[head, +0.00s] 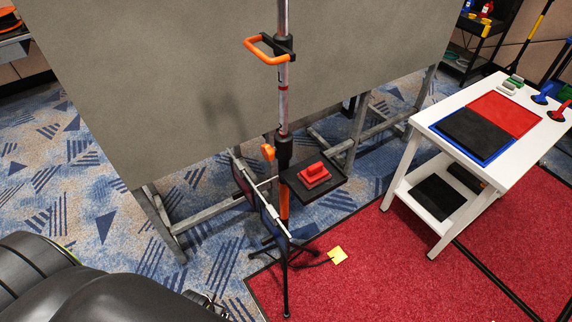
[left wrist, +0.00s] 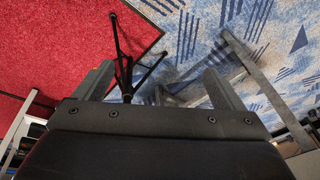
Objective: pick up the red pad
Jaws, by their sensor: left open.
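A red pad (head: 314,174) with a raised block on top lies on a small black tray (head: 330,187) fixed to an upright pole stand. A second red item with a dark handle (head: 559,111) lies on the white table at the right edge of the head view. My left gripper (left wrist: 160,85) is open and empty in the left wrist view, its two fingers wide apart above the floor. In the head view my dark left arm fills the lower left, below and left of the stand. My right gripper is not in view.
The pole stand (head: 283,105) has an orange handle (head: 268,48) and spread legs (head: 287,290). A large grey panel (head: 200,90) stands behind it. The white table (head: 437,108) at the right holds red and black mats. Open red carpet (head: 370,280) lies in front.

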